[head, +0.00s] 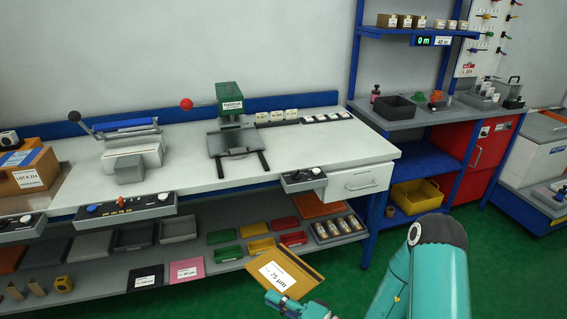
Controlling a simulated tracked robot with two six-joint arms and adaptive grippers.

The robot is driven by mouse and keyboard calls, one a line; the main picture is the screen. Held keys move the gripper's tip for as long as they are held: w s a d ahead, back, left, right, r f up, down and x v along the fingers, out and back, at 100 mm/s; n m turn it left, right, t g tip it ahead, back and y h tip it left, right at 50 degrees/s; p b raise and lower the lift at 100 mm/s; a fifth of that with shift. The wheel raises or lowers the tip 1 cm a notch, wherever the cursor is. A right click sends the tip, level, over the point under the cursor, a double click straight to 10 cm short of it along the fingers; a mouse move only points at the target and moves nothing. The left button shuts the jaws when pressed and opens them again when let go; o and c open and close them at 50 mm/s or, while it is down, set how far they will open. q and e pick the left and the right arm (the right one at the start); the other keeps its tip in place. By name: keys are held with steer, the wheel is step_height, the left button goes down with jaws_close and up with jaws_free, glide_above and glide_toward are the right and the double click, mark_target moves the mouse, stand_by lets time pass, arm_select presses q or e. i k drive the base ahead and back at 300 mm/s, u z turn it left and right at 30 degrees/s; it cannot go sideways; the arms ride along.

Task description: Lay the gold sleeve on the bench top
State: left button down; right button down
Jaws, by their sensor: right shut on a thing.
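The gold sleeve (298,272), flat with a white "75 µm" label, is at the lower middle of the head view. It is tilted, in front of the lower shelf's front edge. My left gripper is not in view.
On the bench stand a green-headed press (230,103), a lever device (130,145) and control boxes (303,179) at the front edge. A black sleeve (146,277) and a pink sleeve (187,270) lie on the lower shelf (215,250) near several coloured trays.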

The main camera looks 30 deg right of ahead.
mark_target(311, 148)
steer(key=i, duration=0.9)
steer(key=z, duration=0.6)
